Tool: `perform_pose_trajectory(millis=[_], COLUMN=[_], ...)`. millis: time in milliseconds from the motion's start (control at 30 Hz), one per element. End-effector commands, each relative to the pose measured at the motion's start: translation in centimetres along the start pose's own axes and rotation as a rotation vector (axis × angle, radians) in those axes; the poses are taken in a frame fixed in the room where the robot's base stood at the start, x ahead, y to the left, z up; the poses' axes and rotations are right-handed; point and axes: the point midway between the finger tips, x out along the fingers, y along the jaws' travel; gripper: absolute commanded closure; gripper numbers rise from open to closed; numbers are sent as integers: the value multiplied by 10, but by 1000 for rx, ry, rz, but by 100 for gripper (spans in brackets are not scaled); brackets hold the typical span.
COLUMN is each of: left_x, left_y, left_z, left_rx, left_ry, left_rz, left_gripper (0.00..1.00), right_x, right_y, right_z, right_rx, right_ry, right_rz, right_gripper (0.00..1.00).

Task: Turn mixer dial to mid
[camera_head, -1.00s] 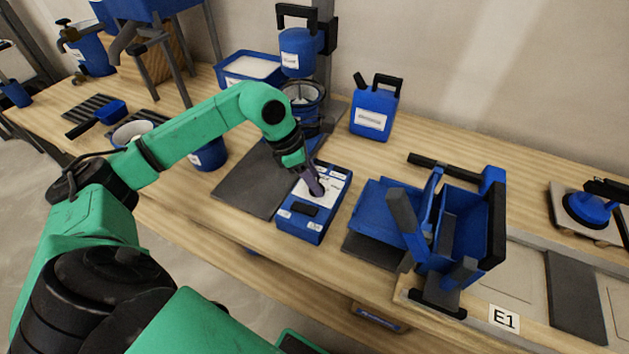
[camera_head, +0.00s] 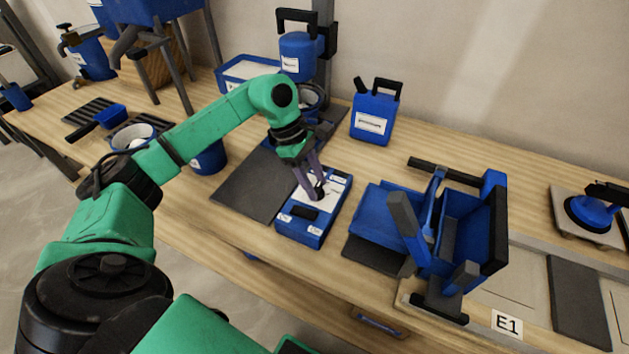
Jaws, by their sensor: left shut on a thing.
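The mixer control box (camera_head: 302,236) is blue with a white top panel and lies on the wooden bench at the centre. A small black dial (camera_head: 319,190) shows on its panel, at the tips of my left gripper. My left gripper (camera_head: 314,192) comes down from above on my green arm, and its fingers are shut on the dial. The fingers partly cover the dial, so its pointer and setting cannot be read. A black block (camera_head: 303,213) sits on the box's near part. The mixer (camera_head: 303,58) stands behind, with a bucket under it. My right gripper is not in view.
A blue tray-like machine (camera_head: 449,225) with upright parts stands right of the box. A blue canister (camera_head: 373,115) stands behind it. A dark mat (camera_head: 245,189) lies left of the box. A white bucket (camera_head: 133,136) is farther left.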

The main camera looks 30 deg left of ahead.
Motion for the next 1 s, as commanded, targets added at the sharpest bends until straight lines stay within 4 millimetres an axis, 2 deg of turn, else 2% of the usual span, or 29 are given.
perform_pose_trajectory(millis=[333,367,400,433,767,867,1000], left_x=[-1,-1,-1,-1,-3,-15,-51], left_y=[1,1,1,1,1,1,2], left_z=[0,0,0,0,0,0,0], left_rx=[2,2,2,2,1,1,0], left_ry=[-1,-1,-1,-1,0,2,1], left_rz=[4,4,4,3,2,4,7], left_gripper=[100,45,30,22,22,22,22], right_x=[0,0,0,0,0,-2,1], right_y=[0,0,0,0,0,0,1], right_z=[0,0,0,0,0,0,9], right_rx=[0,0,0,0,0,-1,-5], right_ry=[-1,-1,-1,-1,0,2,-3], right_rz=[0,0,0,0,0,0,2], right_gripper=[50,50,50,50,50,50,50])
